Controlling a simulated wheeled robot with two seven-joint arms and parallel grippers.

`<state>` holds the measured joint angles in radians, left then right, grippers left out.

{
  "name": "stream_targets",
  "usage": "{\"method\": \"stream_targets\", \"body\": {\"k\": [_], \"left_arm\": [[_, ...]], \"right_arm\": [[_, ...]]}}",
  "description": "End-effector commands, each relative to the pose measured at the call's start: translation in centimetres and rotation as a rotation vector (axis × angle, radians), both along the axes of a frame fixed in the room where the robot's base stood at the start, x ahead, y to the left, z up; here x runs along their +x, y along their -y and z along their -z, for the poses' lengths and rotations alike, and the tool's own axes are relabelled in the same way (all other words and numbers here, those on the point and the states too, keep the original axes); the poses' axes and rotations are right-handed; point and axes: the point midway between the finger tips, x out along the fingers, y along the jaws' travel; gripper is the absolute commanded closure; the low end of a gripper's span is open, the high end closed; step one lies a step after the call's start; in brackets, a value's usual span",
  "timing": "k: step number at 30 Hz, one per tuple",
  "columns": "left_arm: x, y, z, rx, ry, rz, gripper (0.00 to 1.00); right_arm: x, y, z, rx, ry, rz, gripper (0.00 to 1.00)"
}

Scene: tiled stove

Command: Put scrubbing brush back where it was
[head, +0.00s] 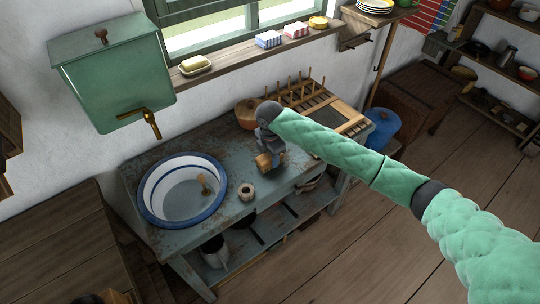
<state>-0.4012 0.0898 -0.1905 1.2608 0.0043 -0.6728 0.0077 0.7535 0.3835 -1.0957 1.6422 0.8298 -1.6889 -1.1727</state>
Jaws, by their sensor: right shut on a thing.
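My right gripper (268,150) hangs over the washstand top, pointing down. It is shut on a small tan wooden block, which looks like the scrubbing brush (264,162). The brush is just at or above the worn blue-grey top (226,150); I cannot tell whether it touches. The gripper hides part of it. A white basin with a blue rim (148,207) is to the left, with a small brownish utensil (205,186) inside. My left gripper is not in view.
A small pale round pot (246,192) stands near the front edge. A brown bowl (248,114) and a wooden dish rack (302,93) are behind. A green water tank with a tap (112,75) hangs at left. The windowsill (238,57) holds soap and small boxes.

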Motion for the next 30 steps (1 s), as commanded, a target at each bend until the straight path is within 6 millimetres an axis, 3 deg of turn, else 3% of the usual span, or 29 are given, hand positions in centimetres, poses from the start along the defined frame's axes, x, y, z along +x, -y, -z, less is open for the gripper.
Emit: {"method": "stream_targets", "body": {"k": [3,4,7,20,30], "left_arm": [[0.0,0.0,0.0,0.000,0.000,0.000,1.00],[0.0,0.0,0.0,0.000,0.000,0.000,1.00],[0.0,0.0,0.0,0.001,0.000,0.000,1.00],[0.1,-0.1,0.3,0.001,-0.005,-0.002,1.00],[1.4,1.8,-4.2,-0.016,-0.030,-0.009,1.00]], "right_arm": [[0.0,0.0,0.2,0.000,0.000,0.000,0.76],[0.0,0.0,0.3,0.000,0.000,0.000,0.51],[0.0,0.0,0.2,0.000,0.000,0.000,0.33],[0.0,0.0,-0.5,0.000,0.001,-0.001,0.33],[0.1,-0.1,-5.6,0.001,0.003,-0.001,0.33]]}}
